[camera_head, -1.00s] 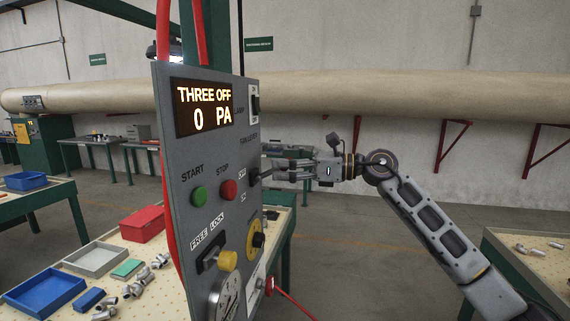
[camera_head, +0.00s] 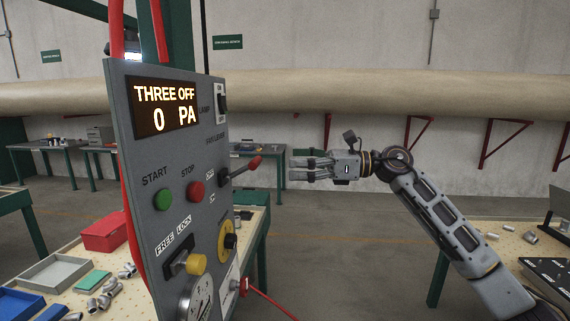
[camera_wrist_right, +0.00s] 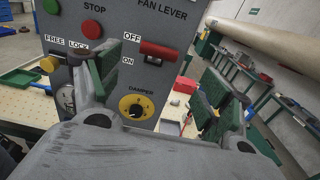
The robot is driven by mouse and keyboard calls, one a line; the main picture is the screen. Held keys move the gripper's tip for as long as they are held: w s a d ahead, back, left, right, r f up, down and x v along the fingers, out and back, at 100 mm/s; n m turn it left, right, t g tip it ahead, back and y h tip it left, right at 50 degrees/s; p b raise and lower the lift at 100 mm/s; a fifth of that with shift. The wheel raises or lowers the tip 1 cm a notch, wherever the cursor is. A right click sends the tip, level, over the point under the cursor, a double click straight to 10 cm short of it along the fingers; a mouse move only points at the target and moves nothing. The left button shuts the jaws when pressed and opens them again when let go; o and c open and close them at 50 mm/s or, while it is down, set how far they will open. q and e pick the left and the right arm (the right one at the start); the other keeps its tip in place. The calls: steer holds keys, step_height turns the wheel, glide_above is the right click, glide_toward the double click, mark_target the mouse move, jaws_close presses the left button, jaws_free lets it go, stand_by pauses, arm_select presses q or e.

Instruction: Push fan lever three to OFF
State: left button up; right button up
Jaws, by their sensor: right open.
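The fan lever (camera_head: 241,170) is a dark arm with a red handle on the right side of the grey control panel (camera_head: 136,95). In the wrist view its red handle (camera_wrist_right: 158,50) points out beside the OFF and ON labels, nearer OFF. The display (camera_head: 162,106) reads "THREE OFF" and "0 PA". My right gripper (camera_head: 296,170) is open and empty, to the right of the lever with a gap between them. In the right wrist view its open fingers (camera_wrist_right: 155,92) frame the yellow damper knob, below the lever. My left gripper does not show.
The panel also carries a green start button (camera_head: 163,200), a red stop button (camera_head: 195,191), a yellow free/lock handle (camera_head: 196,263) and the damper knob (camera_head: 229,241). A worktable with a red bin (camera_head: 104,235) stands behind it. Open floor lies right of the panel.

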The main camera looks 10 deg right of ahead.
steer(key=shift+s+d, duration=0.15)
steer(key=shift+d, duration=0.3)
